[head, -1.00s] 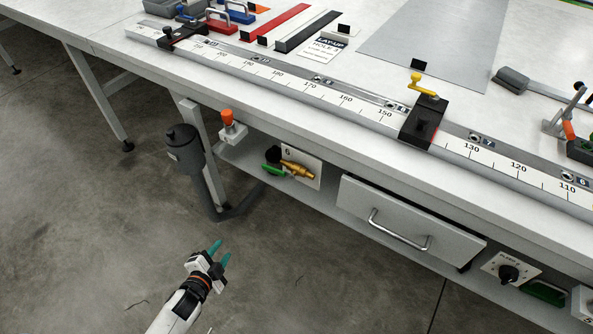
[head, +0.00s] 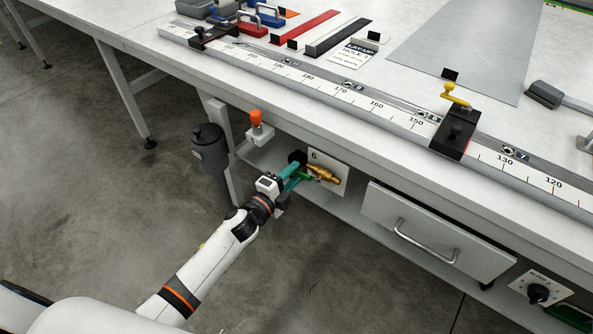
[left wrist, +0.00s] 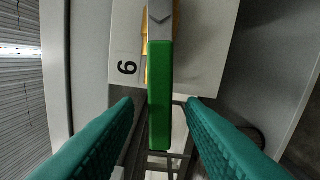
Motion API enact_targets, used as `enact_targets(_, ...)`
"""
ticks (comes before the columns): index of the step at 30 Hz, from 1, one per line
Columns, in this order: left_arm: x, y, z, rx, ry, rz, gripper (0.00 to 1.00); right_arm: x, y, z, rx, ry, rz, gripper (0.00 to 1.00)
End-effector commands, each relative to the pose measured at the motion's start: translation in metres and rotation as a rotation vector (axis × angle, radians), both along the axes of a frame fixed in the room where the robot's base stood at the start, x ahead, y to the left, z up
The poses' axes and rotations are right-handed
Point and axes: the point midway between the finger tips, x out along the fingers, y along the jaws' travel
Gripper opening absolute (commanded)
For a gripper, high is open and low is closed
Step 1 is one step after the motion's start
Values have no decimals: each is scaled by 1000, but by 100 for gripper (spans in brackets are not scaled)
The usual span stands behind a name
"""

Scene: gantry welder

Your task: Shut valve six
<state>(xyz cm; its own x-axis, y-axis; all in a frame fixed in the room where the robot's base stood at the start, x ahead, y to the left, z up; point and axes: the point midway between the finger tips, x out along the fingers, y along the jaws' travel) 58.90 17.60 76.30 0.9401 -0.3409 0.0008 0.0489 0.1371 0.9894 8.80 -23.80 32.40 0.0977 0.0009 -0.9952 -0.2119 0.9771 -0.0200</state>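Valve six is a brass valve (head: 323,174) with a green lever handle (head: 305,176), on a white plate marked 6 (head: 340,172) below the table's front edge. My left gripper (head: 297,173) has reached the handle from the front left and covers part of it in the head view. In the left wrist view, the green handle (left wrist: 160,98) lies between the two teal fingers (left wrist: 160,105), with a gap on each side. The left gripper is open. The brass body is mostly hidden behind the handle there. My right gripper is not in view.
A dark grey cylinder (head: 209,150) and an orange-topped fitting (head: 256,125) are left of the valve. A drawer (head: 435,230) with a bar handle and a rotary knob (head: 538,292) are to its right. The table edge overhangs the valve. The floor in front is clear.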

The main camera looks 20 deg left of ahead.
Motion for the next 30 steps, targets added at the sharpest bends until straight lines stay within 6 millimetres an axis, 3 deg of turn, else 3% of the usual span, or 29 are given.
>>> enact_targets(6,16,-7,0,-1,1,-1,36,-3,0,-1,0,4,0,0)
enact_targets(14,18,-7,-1,-1,1,0,36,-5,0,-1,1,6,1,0)
enact_targets(15,18,-7,-1,-1,1,0,35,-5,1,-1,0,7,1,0)
enact_targets(21,18,-7,-1,-1,1,0,2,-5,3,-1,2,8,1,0)
enact_targets(30,17,-7,-1,-4,3,0,0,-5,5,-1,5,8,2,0)
